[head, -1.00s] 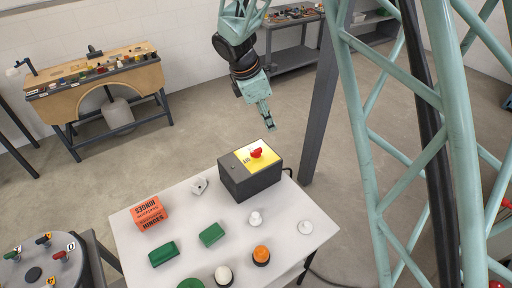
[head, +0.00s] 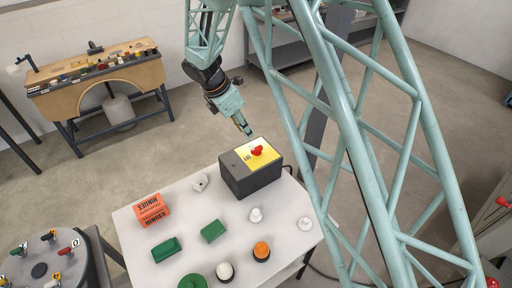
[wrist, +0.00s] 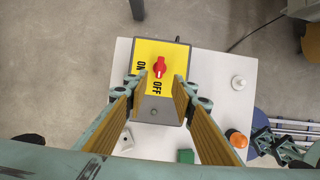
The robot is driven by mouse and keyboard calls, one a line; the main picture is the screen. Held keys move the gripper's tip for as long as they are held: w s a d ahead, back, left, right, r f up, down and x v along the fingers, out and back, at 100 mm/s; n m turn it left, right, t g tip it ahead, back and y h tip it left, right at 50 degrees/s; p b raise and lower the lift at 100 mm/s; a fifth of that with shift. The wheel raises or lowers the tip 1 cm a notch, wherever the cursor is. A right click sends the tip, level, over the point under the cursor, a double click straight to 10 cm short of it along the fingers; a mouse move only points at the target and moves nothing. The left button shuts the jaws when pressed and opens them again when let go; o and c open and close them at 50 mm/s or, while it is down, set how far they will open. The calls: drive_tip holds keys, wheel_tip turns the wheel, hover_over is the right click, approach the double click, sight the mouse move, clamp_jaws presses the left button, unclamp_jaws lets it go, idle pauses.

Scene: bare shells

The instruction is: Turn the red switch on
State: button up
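The red switch (head: 257,150) is a small red knob on the yellow top plate of a dark grey box (head: 252,180), which stands at the back right of the white table. In the wrist view the red switch (wrist: 159,67) sits between the labels ON, on its left, and OFF, below it. Its narrow end points up and its lower end points toward OFF. My gripper (head: 246,130) is above and just behind the box, apart from the switch. In the wrist view its two fingers (wrist: 153,92) are spread wide with nothing between them.
The white table (head: 190,215) also holds an orange box (head: 151,210), green blocks (head: 212,231), white knobs (head: 256,215) and an orange button (head: 261,251). A round grey stand (head: 45,265) is at the left. Open floor lies behind the table.

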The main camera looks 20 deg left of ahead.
sight(257, 148)
drive_tip(key=shift+f, duration=0.1)
drive_tip(key=shift+p+x, duration=0.75)
drive_tip(key=shift+x, duration=6.05)
drive_tip(key=shift+c, duration=0.7)
clamp_jaws()
